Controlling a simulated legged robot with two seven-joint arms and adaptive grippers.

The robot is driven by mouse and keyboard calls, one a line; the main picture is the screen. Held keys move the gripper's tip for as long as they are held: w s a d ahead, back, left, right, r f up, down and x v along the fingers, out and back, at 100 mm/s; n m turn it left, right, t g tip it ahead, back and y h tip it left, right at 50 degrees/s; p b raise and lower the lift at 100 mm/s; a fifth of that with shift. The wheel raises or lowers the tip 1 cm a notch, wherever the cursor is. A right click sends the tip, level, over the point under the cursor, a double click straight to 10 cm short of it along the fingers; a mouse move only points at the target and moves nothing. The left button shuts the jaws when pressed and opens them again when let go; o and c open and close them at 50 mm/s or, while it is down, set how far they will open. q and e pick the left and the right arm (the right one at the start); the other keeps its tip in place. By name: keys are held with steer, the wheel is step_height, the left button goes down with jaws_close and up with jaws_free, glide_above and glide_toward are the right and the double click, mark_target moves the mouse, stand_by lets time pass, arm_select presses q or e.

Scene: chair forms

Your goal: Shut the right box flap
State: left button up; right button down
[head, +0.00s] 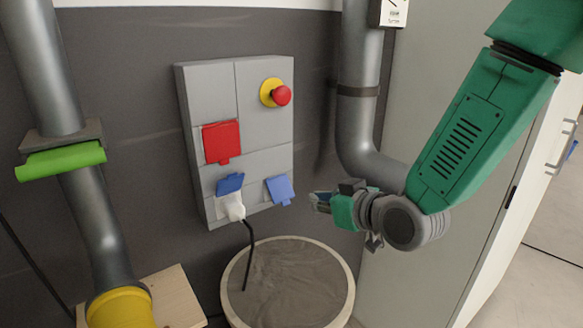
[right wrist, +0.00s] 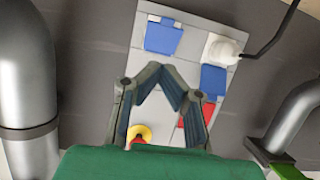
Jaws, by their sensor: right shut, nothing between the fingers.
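A grey wall box (head: 262,150) carries several flaps. The right blue flap (head: 279,190) is at its lower right corner, tilted, its lower edge apart from the box face; in the right wrist view this flap (right wrist: 163,37) shows at upper left. The left blue flap (head: 230,184) stands raised above a white plug (head: 232,207). My right gripper (head: 318,202) is shut and empty, just right of the right flap with a gap between them. In the right wrist view its fingertips (right wrist: 160,68) meet below the flap. My left gripper is not visible.
A red flap (head: 222,142) and a red button (head: 281,95) are higher on the box. A black cable (head: 250,250) hangs from the plug towards a round bin (head: 288,285) below. A grey pipe (head: 362,110) runs down on the right, close behind my right gripper.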

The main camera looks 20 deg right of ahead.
mark_target(288, 203)
arm_select(q)
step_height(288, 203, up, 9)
steer(key=p, duration=0.7)
arm_select(e)
steer(key=w+a+f+g, duration=0.1)
steer(key=w, duration=0.1)
steer(key=w+a+f+g+h, duration=0.1)
steer(key=w+f, duration=0.1)
steer(key=w, duration=0.1)
steer(key=w+a+f+g, duration=0.1)
steer(key=w+f, duration=0.1)
steer(key=w, duration=0.1)
steer(key=shift+w+a+f+g, duration=0.15)
steer(key=shift+w+f+g, duration=0.1)
steer(key=shift+g, duration=0.05)
arm_select(q)
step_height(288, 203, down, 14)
steer(key=b, duration=1.4)
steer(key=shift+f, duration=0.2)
arm_select(e)
steer(key=w+f+t, duration=0.1)
steer(key=t, duration=0.1)
steer(key=w+f+t+y, duration=0.1)
steer(key=t, duration=0.1)
steer(key=w+a+f+t+y, duration=0.1)
steer(key=t, duration=0.1)
steer(key=shift+w+a, duration=0.1)
steer(key=shift+w, duration=0.15)
